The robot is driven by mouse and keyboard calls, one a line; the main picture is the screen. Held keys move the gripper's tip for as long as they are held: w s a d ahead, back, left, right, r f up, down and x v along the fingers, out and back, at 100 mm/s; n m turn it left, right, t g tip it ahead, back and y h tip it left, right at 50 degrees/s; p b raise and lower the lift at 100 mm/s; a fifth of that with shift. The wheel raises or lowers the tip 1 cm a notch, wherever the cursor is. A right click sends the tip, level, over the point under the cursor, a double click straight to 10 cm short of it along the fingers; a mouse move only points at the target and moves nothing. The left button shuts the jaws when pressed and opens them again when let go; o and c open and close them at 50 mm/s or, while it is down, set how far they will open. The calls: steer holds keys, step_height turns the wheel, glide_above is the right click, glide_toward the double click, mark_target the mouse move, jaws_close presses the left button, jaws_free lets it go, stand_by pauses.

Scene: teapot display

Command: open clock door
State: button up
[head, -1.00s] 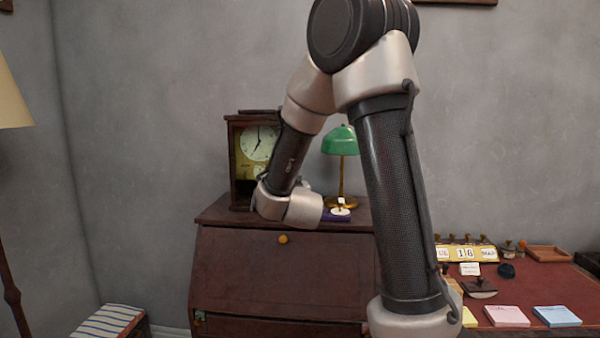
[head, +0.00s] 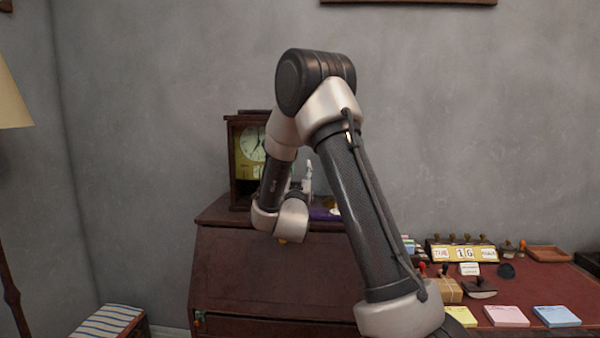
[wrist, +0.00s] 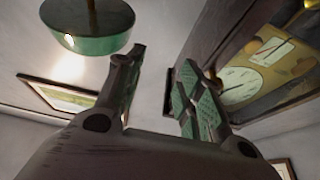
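The wooden clock (head: 232,165) stands on top of the dark red-brown desk. In the head view its face (head: 252,143) is partly covered by my arm. The clock's face (wrist: 243,82) also shows in the wrist view, tilted, at the upper right, inside dark wooden framing. I cannot tell whether its door is fully closed. My gripper (wrist: 163,62) is open, with a clear gap and nothing between the fingers. Its right finger, with a green pad, is on the clock's side of the view; contact cannot be told. In the head view the gripper is mostly hidden behind my arm.
A green lamp shade (wrist: 90,28) hangs close beside the left finger in the wrist view; my arm hides the lamp in the head view. The slant-front desk (head: 225,265) is below. A red-topped desk (head: 555,285) with stamps and notepads is at right.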

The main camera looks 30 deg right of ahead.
steer(key=shift+w, duration=0.1)
jaws_close()
steer(key=c, duration=0.8)
jaws_free()
steer(key=o, duration=0.8)
steer(key=s+f, duration=0.2)
steer(key=s, duration=0.4)
steer(key=s+f, duration=0.2)
steer(key=s, duration=0.5)
steer(key=shift+s+a+f, duration=0.25)
steer(key=shift+s+a, duration=0.05)
steer(key=shift+a, duration=0.15)
